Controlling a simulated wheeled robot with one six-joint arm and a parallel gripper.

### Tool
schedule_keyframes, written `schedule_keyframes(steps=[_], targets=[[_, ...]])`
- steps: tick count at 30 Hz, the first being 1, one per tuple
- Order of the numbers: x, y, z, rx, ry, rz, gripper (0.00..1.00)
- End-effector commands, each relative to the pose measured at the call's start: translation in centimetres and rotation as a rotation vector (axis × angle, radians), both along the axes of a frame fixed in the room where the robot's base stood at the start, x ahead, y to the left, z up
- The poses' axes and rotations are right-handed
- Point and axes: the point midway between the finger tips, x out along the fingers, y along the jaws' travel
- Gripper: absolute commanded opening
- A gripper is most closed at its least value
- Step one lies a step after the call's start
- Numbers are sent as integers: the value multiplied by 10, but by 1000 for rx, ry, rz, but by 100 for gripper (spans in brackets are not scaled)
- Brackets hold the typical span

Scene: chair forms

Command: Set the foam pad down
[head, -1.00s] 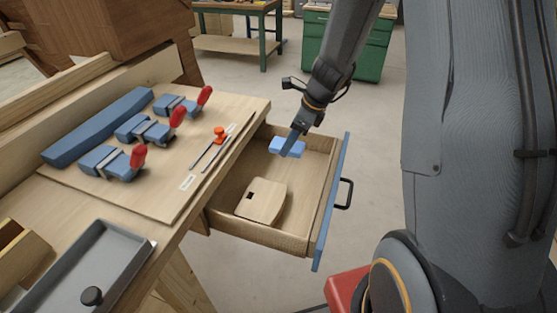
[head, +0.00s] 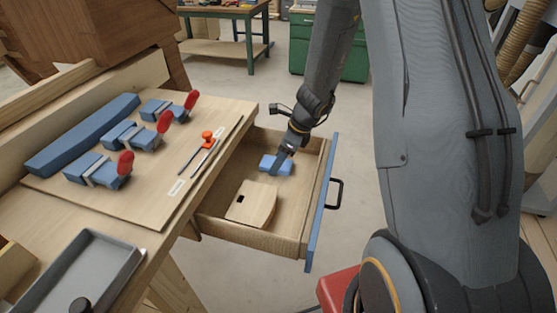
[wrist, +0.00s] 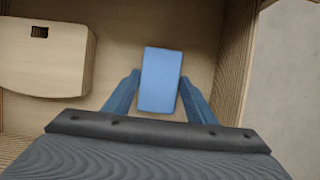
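The foam pad (head: 276,165) is a small blue block in the far part of the open drawer. It appears low, at or just above the drawer floor; I cannot tell if it touches. In the wrist view the foam pad (wrist: 160,80) lies between the two blue fingers of my gripper (wrist: 160,76), slightly turned. The fingertips appear to be against its sides, near mid-length. In the head view my gripper (head: 281,160) reaches down into the drawer over the pad and partly hides it.
The wooden drawer (head: 313,215) has a blue front and black handle. A wooden piece with a dark slot (head: 251,204) lies nearer in the drawer. The wrist view shows a drawer wall (wrist: 236,60) close on the right. The bench (head: 160,240) with blue clamps stands left.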

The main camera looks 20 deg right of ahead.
Motion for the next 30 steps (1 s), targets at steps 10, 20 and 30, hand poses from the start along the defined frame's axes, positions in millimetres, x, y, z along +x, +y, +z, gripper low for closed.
schedule_keyframes(steps=[10,20,30], targets=[[-1,0,0,1,1,0,64],[-5,-10,32,-1,-5,-1,64],[-20,-30,90,-1,-3,0,64]])
